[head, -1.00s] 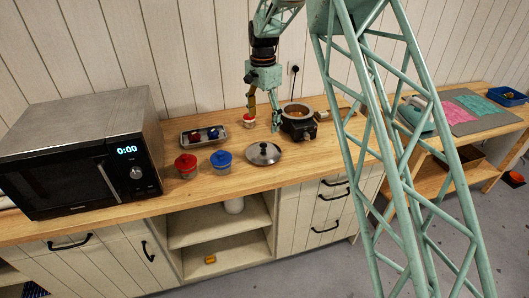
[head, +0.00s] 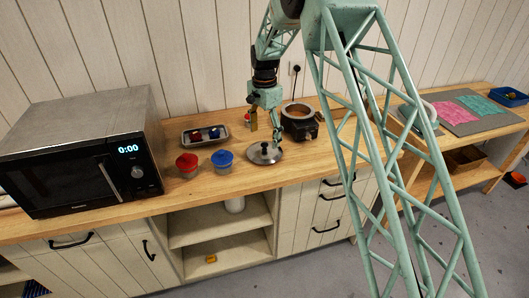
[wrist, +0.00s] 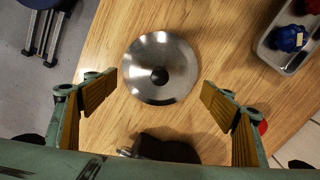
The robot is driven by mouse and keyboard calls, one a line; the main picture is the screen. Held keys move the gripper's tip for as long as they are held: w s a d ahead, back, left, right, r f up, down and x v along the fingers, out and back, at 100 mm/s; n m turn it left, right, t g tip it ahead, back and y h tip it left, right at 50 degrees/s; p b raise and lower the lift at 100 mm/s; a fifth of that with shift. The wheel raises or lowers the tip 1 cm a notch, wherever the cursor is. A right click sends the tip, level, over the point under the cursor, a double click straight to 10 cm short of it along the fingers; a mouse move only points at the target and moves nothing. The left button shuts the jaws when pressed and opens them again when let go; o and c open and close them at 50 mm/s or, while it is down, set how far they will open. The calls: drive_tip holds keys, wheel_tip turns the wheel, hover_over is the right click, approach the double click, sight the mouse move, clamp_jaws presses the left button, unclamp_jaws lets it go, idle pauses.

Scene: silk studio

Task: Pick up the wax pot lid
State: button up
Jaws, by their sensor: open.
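The wax pot lid (head: 265,156) is a round, shiny metal disc with a dark knob at its centre, lying flat on the wooden counter. In the wrist view the lid (wrist: 178,62) lies ahead of my gripper (wrist: 160,95), centred between the two spread fingers with clear room on both sides. In the head view my gripper (head: 265,130) hangs above and just behind the lid, pointing down. It is open and empty. The dark wax pot (head: 300,126) stands behind and to the right of the lid, its round top uncovered.
A red-lidded tub (head: 187,165) and a blue-lidded tub (head: 223,160) stand left of the lid. A metal tray (head: 206,136) with small red and blue items lies behind them. A microwave (head: 80,155) fills the left end. The counter's front edge runs close before the lid.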

sight(265, 143)
drive_tip(key=shift+f, duration=0.3)
drive_tip(key=shift+f, duration=0.1)
drive_tip(key=shift+f, duration=2.55)
